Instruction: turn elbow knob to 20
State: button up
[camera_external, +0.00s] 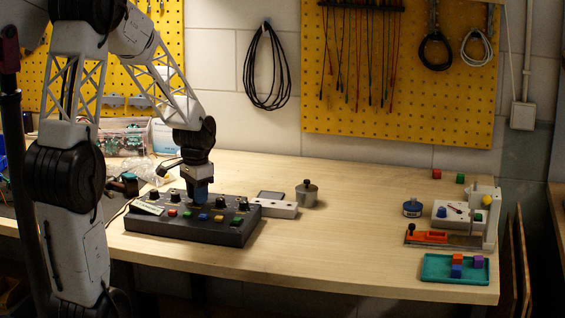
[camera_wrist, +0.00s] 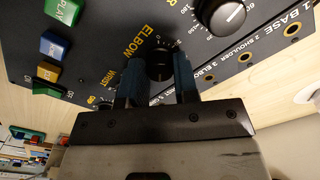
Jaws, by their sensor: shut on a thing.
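The dark control box (camera_external: 180,229) stands on the bench with several knobs along its back and coloured buttons along its front. In the wrist view the elbow knob (camera_wrist: 159,66) is black and round, beside the yellow word ELBOW. My gripper (camera_wrist: 157,82) has its blue fingers on both sides of this knob and is shut on it. In the external view my gripper (camera_external: 201,199) points down onto the box's middle and hides the knob. The knob's pointer and most of its scale are hidden, so I cannot read its setting.
Another large knob (camera_wrist: 222,14) sits close beside my gripper. A teal tray (camera_external: 437,270) holds small cubes at the far right. The bench's middle is clear.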

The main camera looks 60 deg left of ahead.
jog(key=n, duration=2.3)
jog(key=shift+n, duration=0.3)
jog(key=n, duration=0.7)
jog(key=o, duration=0.9)
jog(key=shift+o, duration=0.2)
